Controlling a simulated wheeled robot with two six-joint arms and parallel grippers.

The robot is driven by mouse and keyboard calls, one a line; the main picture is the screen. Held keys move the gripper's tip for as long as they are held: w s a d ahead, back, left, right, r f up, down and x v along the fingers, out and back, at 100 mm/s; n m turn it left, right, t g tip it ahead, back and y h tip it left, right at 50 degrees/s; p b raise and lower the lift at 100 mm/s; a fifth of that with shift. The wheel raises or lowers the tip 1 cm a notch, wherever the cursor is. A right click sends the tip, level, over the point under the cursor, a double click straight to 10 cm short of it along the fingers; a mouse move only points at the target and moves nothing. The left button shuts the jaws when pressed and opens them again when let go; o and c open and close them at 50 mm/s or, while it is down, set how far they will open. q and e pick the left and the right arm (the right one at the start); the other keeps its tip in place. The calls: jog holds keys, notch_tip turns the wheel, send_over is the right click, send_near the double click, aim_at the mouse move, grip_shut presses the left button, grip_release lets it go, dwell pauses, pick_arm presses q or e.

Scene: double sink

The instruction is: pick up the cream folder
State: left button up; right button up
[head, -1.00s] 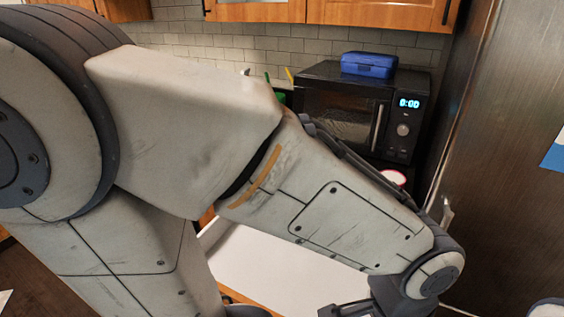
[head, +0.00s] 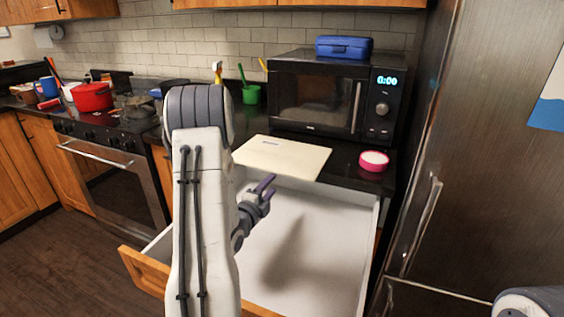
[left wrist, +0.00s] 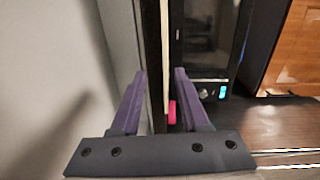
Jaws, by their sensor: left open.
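The cream folder (head: 282,157) lies flat on the dark counter in front of the microwave, its front edge near the counter's edge above the open drawer. In the left wrist view the folder (left wrist: 165,45) shows edge-on as a thin pale strip, in line with the gap between the fingers. My left gripper (head: 267,186) is open and empty, in front of and a little below the folder, over the drawer. Its purple fingers (left wrist: 160,71) are spread apart in the left wrist view. I cannot see my right gripper.
The white drawer (head: 330,235) stands open and empty below the counter. A black microwave (head: 315,98) with a blue case (head: 343,47) on top is behind the folder. A pink round container (head: 374,161) is to its right. A steel fridge (head: 470,150) stands at the right.

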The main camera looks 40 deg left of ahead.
aim_at(274, 172)
pick_arm(q)
jog(key=shift+t, duration=0.4)
jog(key=x, duration=0.2)
jog(key=a+p+x, duration=0.1)
jog(key=x, duration=0.2)
jog(key=p+x, duration=0.1)
jog(key=x, duration=0.2)
jog(key=shift+a+r, duration=0.25)
jog(key=shift+a, duration=0.15)
jog(key=shift+w+a+f, duration=0.1)
jog(key=shift+w+a, duration=0.1)
jog(key=shift+w, duration=0.35)
grip_shut()
